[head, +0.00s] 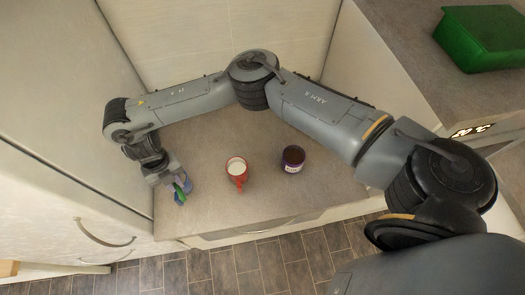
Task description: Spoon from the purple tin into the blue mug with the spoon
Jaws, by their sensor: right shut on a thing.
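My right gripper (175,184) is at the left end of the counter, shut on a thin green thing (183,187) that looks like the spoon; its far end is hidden. A small blue-purple thing (180,198), probably the blue mug, shows just below and around the fingers, mostly covered by them. Whether the spoon is inside it I cannot tell. A dark jar with a purple label (292,167), likely the purple tin, stands upright further right on the counter. My left gripper is not in view.
A red mug (238,181) with white contents stands between the gripper and the jar. A green box (483,38) sits on the right-hand counter. The counter (215,215) has bare room around the mug, with its front edge below. Tall cabinet doors (60,100) close in the left side.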

